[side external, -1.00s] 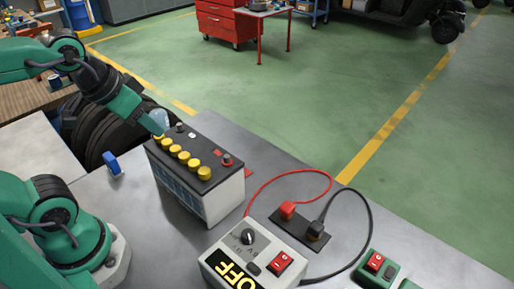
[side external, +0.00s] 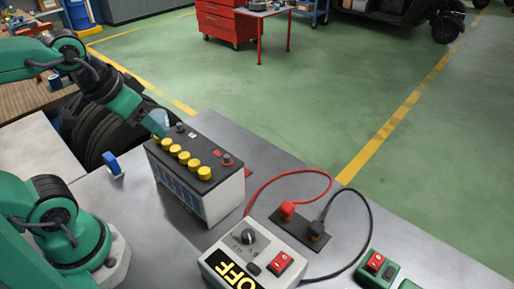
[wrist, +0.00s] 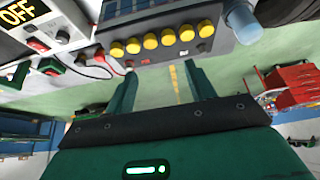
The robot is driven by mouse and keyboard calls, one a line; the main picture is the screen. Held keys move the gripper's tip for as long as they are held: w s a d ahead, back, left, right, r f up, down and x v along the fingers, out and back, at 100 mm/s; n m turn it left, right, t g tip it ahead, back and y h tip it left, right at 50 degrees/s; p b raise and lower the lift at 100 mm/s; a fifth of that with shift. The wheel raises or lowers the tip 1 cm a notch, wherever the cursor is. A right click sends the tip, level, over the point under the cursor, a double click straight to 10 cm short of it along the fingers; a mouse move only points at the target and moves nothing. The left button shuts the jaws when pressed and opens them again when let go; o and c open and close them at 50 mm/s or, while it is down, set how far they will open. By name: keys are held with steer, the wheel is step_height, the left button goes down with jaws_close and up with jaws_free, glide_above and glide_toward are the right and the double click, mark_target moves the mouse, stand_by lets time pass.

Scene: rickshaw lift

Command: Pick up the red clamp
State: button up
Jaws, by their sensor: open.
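The red clamp (side external: 287,208) sits on a dark pad (side external: 301,230) on the grey bench, right of the battery (side external: 229,195). A red cable runs from it. It also shows small at the upper left of the wrist view (wrist: 98,53). My gripper (wrist: 162,85) is open and empty, with both fingers showing in the wrist view. In the side view its end is by the far left corner of the battery, apart from the red clamp and partly hidden.
The charger (side external: 224,248) with an OFF display and red switch stands in front of the pad. A green switch box (side external: 375,265) is at right. The battery with yellow caps lies between my gripper and the clamp. A blue-topped item (side external: 112,162) stands left of the battery.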

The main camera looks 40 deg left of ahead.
steer(key=w+d+f+g, duration=0.1)
steer(key=w+d, duration=0.2)
steer(key=w, duration=0.1)
steer(key=w+d+f+g, duration=0.1)
steer(key=w+d, duration=0.2)
steer(key=w, duration=0.1)
steer(key=w+d+f+g, duration=0.1)
steer(key=w+d, duration=0.2)
steer(key=w, duration=0.1)
steer(key=shift+d+h, duration=0.3)
steer(key=shift+h, duration=0.1)
steer(key=w+d+f+g, duration=0.1)
steer(key=w+d+f, duration=0.35)
steer(key=d, duration=0.25)
steer(key=g, duration=0.1)
glide_above(289, 205)
steer(key=shift+y, duration=0.4)
steer(key=f, duration=0.7)
steer(key=shift+s+a+f, duration=0.1)
steer(key=shift+a+f, duration=0.15)
steer(key=shift+a, duration=0.1)
steer(key=shift+d+f+g, duration=0.3)
steer(key=shift+d+f, duration=0.1)
steer(key=shift+f, duration=1.35)
